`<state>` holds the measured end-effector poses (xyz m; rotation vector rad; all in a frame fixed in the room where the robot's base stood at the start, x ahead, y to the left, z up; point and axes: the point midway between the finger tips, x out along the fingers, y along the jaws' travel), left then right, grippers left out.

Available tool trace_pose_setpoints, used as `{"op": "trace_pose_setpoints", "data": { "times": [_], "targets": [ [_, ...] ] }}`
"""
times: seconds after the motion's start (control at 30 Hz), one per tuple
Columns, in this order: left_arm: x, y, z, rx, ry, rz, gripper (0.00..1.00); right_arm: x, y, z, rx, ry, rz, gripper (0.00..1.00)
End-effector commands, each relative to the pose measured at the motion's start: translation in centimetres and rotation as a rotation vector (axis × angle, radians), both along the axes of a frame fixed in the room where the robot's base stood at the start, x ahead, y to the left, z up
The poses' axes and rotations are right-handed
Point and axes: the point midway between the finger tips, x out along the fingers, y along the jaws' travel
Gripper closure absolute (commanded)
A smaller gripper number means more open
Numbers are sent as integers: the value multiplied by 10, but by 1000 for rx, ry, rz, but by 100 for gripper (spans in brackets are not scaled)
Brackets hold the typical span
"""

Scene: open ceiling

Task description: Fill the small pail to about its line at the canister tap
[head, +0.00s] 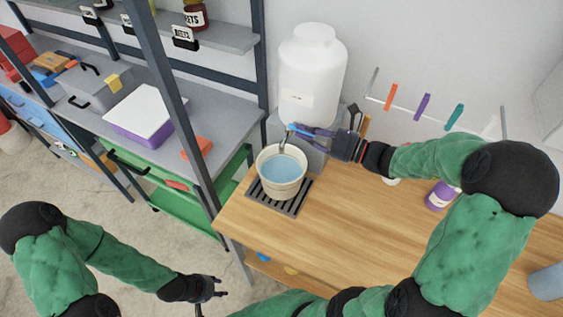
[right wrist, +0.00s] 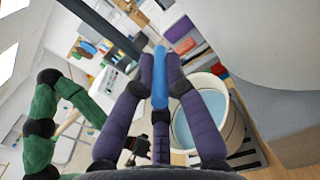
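The small pail (head: 263,185) is cream-coloured and stands upright on a dark slatted drip grate (head: 301,197). Blue water (head: 281,168) fills much of it, its surface below the rim; I cannot make out the line. The white canister (head: 312,75) stands behind the pail, its tap (head: 283,146) over the rim. I cannot tell whether water is running. My right gripper (head: 297,130) has its purple fingers on both sides of the blue tap lever (right wrist: 160,80), closed on it. The pail also shows in the right wrist view (right wrist: 232,125). My left gripper (head: 220,287) is low, empty, its fingers apart.
The wooden bench (head: 370,240) is largely clear right of the grate. A purple jar (head: 440,196) stands there behind my right arm. A rack with coloured tags (head: 422,106) is on the wall. A grey shelf unit (head: 225,120) with bins stands left.

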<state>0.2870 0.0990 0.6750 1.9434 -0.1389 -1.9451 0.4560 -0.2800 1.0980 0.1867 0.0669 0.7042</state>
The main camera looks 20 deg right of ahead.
Motion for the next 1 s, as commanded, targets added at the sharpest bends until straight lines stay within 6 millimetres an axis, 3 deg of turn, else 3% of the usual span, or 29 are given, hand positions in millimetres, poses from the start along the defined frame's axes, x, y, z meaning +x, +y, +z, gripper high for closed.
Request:
{"op": "trace_pose_setpoints", "data": {
  "times": [1.0],
  "targets": [
    [0, 0, 2, 0, 0, 0, 60, -4, 5, -4, 1, 10, -93, 100]
  ]
}}
